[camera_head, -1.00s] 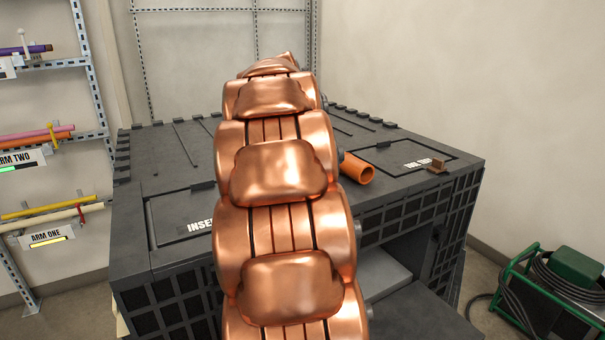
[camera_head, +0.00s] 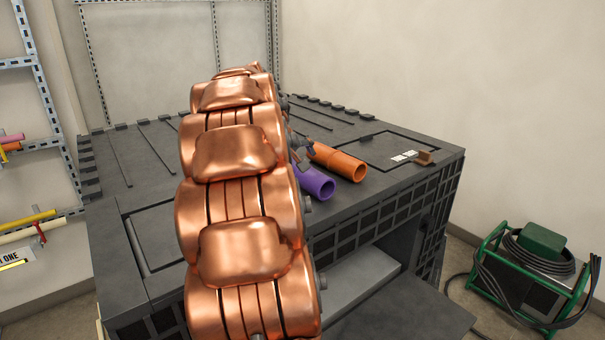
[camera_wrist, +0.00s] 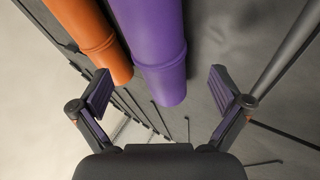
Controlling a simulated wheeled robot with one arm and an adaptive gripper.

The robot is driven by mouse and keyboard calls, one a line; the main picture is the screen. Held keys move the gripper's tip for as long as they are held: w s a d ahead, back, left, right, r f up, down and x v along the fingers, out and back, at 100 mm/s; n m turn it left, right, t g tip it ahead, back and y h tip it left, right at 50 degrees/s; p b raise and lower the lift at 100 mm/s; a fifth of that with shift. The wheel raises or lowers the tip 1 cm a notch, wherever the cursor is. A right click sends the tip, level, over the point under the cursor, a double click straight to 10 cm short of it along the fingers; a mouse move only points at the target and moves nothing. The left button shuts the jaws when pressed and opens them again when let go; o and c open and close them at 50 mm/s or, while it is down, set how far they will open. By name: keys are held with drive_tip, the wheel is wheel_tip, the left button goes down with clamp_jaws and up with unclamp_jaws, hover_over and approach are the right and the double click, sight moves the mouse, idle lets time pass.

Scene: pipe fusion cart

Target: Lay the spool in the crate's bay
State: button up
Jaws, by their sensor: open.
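A purple pipe piece (camera_head: 316,182) and an orange pipe piece (camera_head: 342,161) lie side by side on the top of the dark crate (camera_head: 112,180). I cannot tell which one is called the spool. My gripper (camera_wrist: 160,92) is open. In the wrist view the purple piece (camera_wrist: 158,60) reaches down between the two spread fingers, with no finger touching it. The orange piece (camera_wrist: 98,45) is left of it, outside the left finger. A recessed bay (camera_head: 158,236) is at the crate's left, partly hidden by my arm. Another outlined panel (camera_head: 375,148) with white labels is at the right.
An open lower shelf (camera_head: 365,290) shows in the crate's front. A green-framed machine with cables (camera_head: 535,275) stands on the floor at right. Racks with coloured pipes (camera_head: 30,220) stand at left.

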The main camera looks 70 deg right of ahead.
drive_tip(key=x, duration=0.1)
drive_tip(key=p+x, duration=0.1)
drive_tip(key=x, duration=0.1)
drive_tip(key=shift+s+f, duration=0.25)
drive_tip(key=shift+s, duration=0.1)
drive_tip(key=shift+d+f, duration=0.2)
drive_tip(key=shift+d, duration=0.05)
drive_tip(key=c, duration=1.5)
drive_tip(key=shift+r, duration=0.15)
drive_tip(key=shift+c, duration=0.2)
